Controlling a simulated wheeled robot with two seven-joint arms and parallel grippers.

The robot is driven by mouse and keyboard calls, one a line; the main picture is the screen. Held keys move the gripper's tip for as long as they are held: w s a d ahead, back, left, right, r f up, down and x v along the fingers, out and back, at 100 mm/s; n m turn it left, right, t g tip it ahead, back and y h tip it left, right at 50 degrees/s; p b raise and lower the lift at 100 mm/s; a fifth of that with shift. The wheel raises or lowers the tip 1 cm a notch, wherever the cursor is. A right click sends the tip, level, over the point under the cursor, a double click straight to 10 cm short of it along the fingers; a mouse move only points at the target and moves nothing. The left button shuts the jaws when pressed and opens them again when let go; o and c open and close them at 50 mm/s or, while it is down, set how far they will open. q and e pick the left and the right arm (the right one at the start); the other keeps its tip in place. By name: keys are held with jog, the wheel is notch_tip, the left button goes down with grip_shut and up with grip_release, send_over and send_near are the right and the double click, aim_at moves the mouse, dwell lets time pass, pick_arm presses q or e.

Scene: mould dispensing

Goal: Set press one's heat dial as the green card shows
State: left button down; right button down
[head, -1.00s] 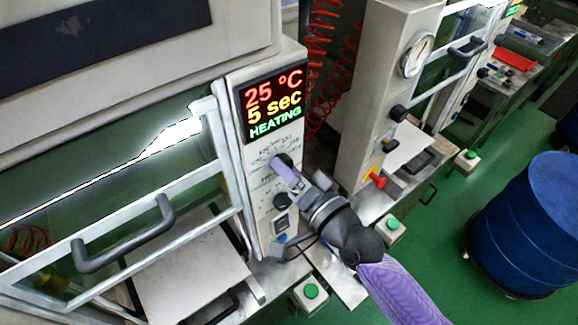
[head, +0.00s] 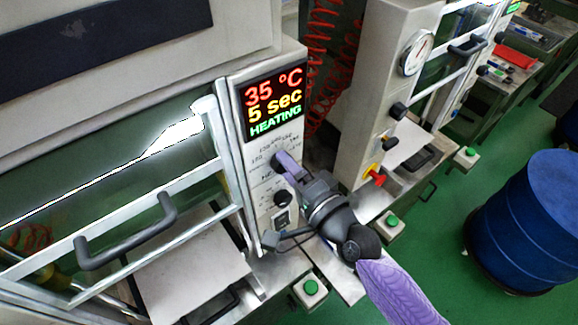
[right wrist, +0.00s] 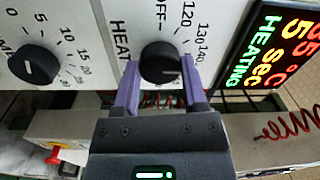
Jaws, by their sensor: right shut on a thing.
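Press one's heat dial (right wrist: 160,62) is a black round knob on the white panel, between the two purple fingers of my right gripper (right wrist: 160,88) in the right wrist view. The gripper is shut on it. Numbers such as 120, 130 and 140 and the word OFF are printed around it. I cannot read the dial's pointer surely. In the head view the right gripper (head: 287,166) covers much of the dial. The display (head: 274,101) above reads 35 °C, 5 sec, HEATING. No green card can be made out. My left gripper is out of view.
A second black dial (right wrist: 34,65) with a 0 to 30 scale sits beside the heat dial; it shows below it in the head view. A green button box (head: 311,291) stands below. Another press with a gauge (head: 415,53) and a blue drum (head: 535,220) are at right.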

jog(key=shift+c, duration=0.7)
grip_release()
jog(key=b+v, duration=0.2)
jog(key=v, duration=0.8)
